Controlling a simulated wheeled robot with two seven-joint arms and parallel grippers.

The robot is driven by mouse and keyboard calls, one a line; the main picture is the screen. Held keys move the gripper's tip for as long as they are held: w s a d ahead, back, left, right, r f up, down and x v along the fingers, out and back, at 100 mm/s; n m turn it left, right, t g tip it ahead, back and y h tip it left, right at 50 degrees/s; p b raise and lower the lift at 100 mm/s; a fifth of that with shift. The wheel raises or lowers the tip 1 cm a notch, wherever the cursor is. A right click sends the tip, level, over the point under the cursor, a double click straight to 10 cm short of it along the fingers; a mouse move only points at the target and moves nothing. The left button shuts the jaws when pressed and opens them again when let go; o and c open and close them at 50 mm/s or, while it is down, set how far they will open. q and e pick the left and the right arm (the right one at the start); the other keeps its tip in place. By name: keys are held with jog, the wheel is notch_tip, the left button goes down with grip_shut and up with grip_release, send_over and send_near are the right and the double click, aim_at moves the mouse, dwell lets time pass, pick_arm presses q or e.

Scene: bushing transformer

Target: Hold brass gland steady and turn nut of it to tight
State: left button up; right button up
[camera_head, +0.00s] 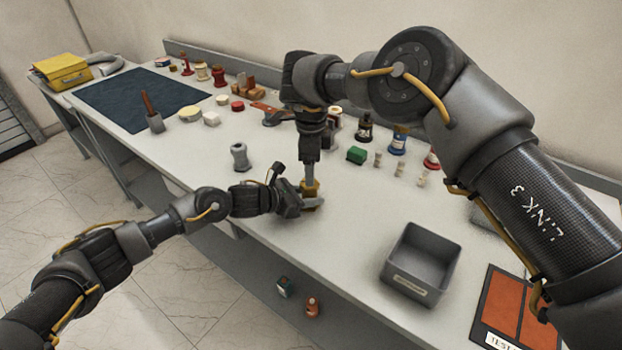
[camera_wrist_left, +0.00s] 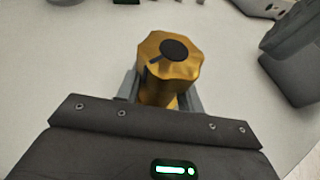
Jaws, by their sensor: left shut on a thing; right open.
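The brass gland (camera_wrist_left: 168,68) stands upright on the table, with a lobed gold nut and a dark round top in the left wrist view. It also shows in the head view (camera_head: 310,187), partly covered by the grippers. My left gripper (camera_head: 300,203) reaches in from the left, low over the table, and is shut on the gland's lower part. Its jaws show on both sides of the gland in the left wrist view. My right gripper (camera_head: 310,178) points down over the gland and is open. I cannot tell whether its fingertips touch the nut.
A grey open tray (camera_head: 425,262) stands to the right, beside an orange panel (camera_head: 515,310). A grey fitting (camera_head: 239,157) stands left of the gland. A green block (camera_head: 357,155) and several small parts stand behind. The table in front of the tray is clear.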

jog(key=shift+f, duration=2.45)
jog(key=c, duration=1)
jog(key=m, duration=0.3)
jog(key=shift+m, duration=0.4)
jog(key=shift+s+m, duration=0.1)
jog(key=shift+m, duration=1.6)
